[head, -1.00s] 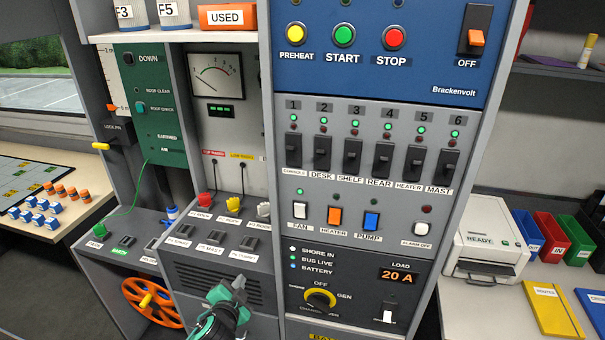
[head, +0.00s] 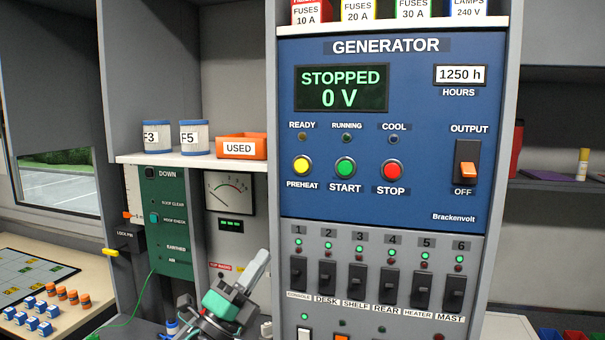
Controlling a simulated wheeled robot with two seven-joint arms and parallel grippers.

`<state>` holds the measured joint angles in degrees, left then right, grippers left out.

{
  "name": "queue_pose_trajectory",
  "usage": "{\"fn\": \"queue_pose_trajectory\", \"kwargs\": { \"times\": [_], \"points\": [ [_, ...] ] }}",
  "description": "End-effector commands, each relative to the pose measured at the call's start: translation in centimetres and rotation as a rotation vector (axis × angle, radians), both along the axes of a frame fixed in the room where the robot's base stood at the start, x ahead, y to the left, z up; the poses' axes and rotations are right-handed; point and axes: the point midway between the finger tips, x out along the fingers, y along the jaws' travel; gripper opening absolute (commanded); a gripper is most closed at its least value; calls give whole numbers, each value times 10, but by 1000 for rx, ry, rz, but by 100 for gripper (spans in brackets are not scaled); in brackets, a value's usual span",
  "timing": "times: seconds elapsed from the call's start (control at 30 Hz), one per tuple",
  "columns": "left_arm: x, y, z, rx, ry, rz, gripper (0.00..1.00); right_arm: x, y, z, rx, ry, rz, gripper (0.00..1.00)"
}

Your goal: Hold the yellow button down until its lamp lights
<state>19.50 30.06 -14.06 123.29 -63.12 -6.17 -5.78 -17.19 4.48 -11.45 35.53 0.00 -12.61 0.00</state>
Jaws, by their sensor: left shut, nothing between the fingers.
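The yellow PREHEAT button (head: 302,167) is on the blue generator panel (head: 450,115), left of the green START button (head: 345,168) and the red STOP button (head: 391,170). The READY lamp (head: 302,137) above the yellow button looks dark. The generator display (head: 341,88) reads STOPPED, 0 V. My left gripper (head: 262,258) is shut and empty, below and left of the yellow button, apart from it, in front of the lower left cabinet. My right gripper is not in view.
The OUTPUT switch (head: 467,173) is at OFF. A row of breakers (head: 357,280) lies below the blue panel. An orange USED bin (head: 241,147) and two labelled pots stand on a shelf (head: 190,162) left of the panel. The space before the blue panel is clear.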

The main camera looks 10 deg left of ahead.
Motion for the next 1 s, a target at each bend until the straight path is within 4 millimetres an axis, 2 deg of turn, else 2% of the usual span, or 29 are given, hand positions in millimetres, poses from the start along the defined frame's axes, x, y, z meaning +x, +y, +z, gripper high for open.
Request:
{"fn": "queue_pose_trajectory", "kwargs": {
  "times": [0.03, 0.1, 0.2, 0.33, 0.5, 0.63, 0.8, 1.0],
  "points": [
    [-11, -8, 23, 66, -72, -3, 0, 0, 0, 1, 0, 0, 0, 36],
    [-27, -20, 49, 173, -171, -2, 0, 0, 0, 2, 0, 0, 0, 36],
    [-46, -39, 79, 361, -313, 13, 0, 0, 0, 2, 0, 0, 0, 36],
    [-63, -57, 103, 614, -466, 55, 0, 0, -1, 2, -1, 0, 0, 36],
    [-74, -70, 125, 943, -623, 159, 0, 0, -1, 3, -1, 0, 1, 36],
    [-77, -68, 139, 1183, -706, 270, 0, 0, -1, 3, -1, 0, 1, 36],
    [-74, -55, 155, 1428, -751, 419, 0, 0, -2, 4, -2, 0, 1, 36],
    [-72, -42, 167, 1570, -755, 524, 0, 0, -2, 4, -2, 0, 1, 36]
  ]
}}
